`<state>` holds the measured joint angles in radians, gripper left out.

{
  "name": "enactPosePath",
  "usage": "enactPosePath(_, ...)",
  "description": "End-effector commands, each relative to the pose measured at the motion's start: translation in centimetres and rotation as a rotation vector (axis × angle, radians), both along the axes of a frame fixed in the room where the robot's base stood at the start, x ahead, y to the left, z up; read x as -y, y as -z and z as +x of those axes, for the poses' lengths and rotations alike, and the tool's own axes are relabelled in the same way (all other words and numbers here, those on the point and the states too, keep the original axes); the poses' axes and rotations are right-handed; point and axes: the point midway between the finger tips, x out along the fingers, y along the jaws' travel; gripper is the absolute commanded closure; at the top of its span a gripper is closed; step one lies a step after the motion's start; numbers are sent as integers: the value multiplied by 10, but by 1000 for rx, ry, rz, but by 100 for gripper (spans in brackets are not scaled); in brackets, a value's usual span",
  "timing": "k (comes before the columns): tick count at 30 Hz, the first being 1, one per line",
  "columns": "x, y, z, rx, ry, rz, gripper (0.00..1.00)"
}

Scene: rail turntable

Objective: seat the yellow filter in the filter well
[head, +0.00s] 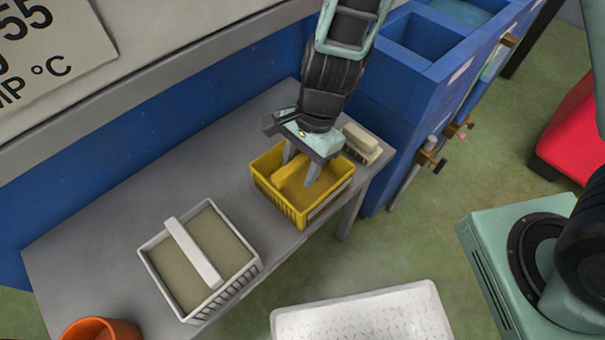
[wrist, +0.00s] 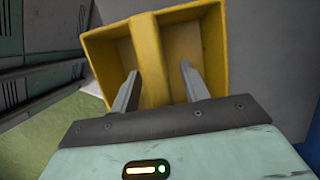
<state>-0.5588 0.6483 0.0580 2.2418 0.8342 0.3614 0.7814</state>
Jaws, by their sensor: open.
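The yellow filter (head: 278,198) is an open basket with a bar handle across it. It stands on the grey bench (head: 110,205), near the bench's right end. My gripper (head: 301,170) is over it from above, open, with its fingers reaching down at the handle. In the wrist view the fingers of my gripper (wrist: 161,76) stand on either side of the handle bar of the yellow filter (wrist: 150,50), apart from it. A blue unit (head: 395,125) with square openings stands behind; I cannot tell whether one of these is the filter well.
A white basket (head: 241,279) with a bar handle stands left on the bench, and an orange pot (head: 103,330) is at the front left. A beige block (head: 361,143) lies behind the yellow filter. A white textured platform (head: 365,316) is in front. Red furniture (head: 572,130) stands at right.

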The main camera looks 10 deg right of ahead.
Motion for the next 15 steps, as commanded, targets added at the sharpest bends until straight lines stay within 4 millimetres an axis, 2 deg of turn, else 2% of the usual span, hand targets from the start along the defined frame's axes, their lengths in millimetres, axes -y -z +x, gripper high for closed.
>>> enactPosePath(15,0,5,0,0,0,0,55)
